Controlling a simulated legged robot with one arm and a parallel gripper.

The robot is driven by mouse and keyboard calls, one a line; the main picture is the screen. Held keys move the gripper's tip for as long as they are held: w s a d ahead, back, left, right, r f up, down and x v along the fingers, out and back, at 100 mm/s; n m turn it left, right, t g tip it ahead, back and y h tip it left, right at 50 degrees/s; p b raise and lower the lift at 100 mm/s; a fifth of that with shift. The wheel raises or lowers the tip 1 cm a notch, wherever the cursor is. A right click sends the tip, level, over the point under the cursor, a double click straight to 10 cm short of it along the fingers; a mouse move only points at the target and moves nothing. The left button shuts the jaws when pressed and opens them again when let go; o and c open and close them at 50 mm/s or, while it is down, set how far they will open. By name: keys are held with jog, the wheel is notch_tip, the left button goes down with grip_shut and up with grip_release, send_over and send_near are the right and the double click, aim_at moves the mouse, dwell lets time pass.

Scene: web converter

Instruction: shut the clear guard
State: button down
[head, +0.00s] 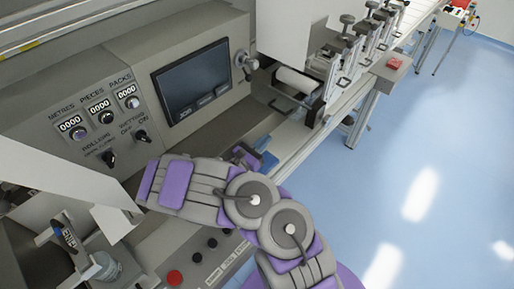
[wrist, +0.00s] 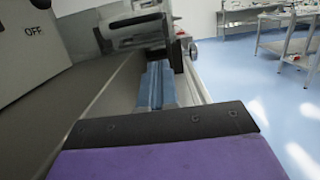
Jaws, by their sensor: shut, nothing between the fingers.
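I cannot pick out the clear guard with certainty in either view. A machine section with a white roller (head: 298,80) and metal frames stands beyond my gripper. The same section shows at the top of the wrist view (wrist: 135,28), too indistinct to tell any clear panel. My gripper (head: 266,160) is over the machine's front ledge, below the dark screen, partly hidden behind my arm. In the wrist view its blue fingers (wrist: 156,87) lie side by side, shut and empty, pointing toward that section.
The control panel with a dark screen (head: 193,80), counters and knobs stands at left. A red button (head: 174,277) is on the front ledge. White panels (head: 284,28) stick out above the machine. The blue floor (head: 440,150) at right is clear.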

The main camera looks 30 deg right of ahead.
jog(key=w+d+r+b, duration=0.1)
jog(key=w+d+r, duration=0.1)
jog(key=d+r, duration=0.2)
jog(key=shift+d, duration=1.1)
jog(key=shift+w, duration=0.15)
